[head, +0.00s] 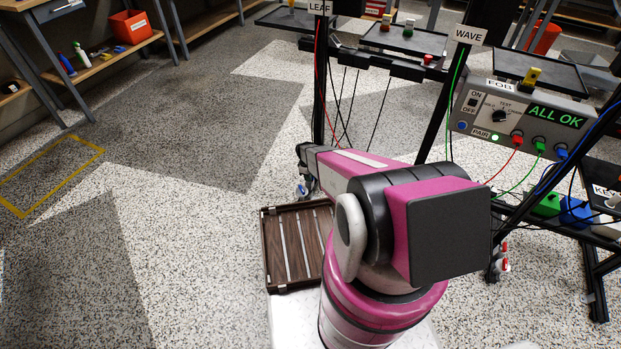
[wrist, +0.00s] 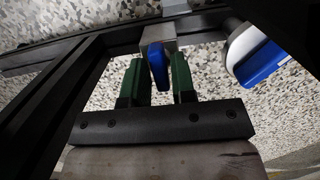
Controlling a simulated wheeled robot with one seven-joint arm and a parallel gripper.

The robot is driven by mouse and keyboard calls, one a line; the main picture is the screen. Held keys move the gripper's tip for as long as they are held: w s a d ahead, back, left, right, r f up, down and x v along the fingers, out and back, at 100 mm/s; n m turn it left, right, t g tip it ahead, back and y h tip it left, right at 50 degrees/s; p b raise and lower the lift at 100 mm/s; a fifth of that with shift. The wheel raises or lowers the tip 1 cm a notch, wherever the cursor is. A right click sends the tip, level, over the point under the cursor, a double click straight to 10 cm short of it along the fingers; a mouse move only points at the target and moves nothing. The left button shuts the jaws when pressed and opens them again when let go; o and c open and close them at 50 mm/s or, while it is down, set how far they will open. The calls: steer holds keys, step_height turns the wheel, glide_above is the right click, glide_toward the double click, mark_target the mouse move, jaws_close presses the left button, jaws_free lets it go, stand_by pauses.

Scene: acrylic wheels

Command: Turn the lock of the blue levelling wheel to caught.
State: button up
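In the wrist view, my gripper (wrist: 160,80) has two green fingers standing apart. A blue tab (wrist: 155,62) under a grey block shows between the fingertips, with a clear gap on its right; whether the left finger touches it I cannot tell. A larger blue and white part (wrist: 262,58) lies to the right, outside the fingers. I cannot tell for sure which of these blue parts is the lock. In the head view, a small caster with a bluish part (head: 306,188) shows at the foot of the post labelled LEAF, beyond my arm. My gripper is hidden there.
Dark frame bars (wrist: 60,85) run close to my gripper on the left in the wrist view. In the head view, the stand carries a grey control box (head: 515,110) reading ALL OK, with loose cables. A slatted brown tray (head: 275,262) is beside my arm. Floor at left is clear.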

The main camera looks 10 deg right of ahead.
jaws_close()
steer(key=m, duration=0.4)
steer(key=shift+m+g, duration=0.3)
steer(key=shift+y, duration=0.3)
steer(key=m, duration=0.3)
steer(key=shift+d+m, duration=0.1)
steer(key=shift+m, duration=0.3)
steer(key=shift+m+y, duration=0.3)
steer(key=shift+m, duration=0.1)
